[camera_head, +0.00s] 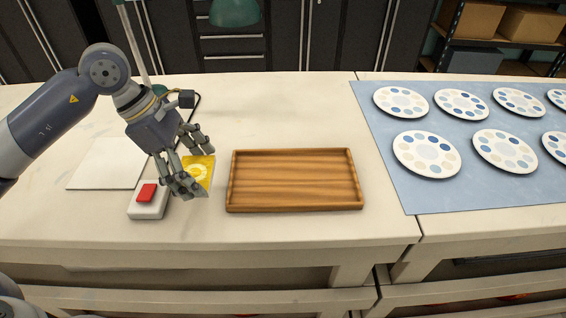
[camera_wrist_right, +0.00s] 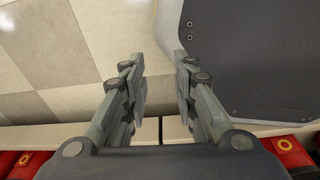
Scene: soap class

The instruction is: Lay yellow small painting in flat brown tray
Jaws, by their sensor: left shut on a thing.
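The small yellow painting (camera_head: 199,171) with a pale ring-like mark is at my left gripper (camera_head: 189,168), left of the tray in the head view. My left gripper is shut on it, and its fingers hide part of it. Whether the painting touches the table is hard to tell. The flat brown wooden tray (camera_head: 295,181) lies on the table just to the right and is empty. My right gripper (camera_wrist_right: 160,95) shows in the right wrist view, with its fingers apart and nothing between them, over a tiled floor.
A white box with a red button (camera_head: 147,197) stands close to the left gripper. A white sheet (camera_head: 105,165) lies behind it. A blue mat (camera_head: 410,191) with several round palettes (camera_head: 426,153) lies at right.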

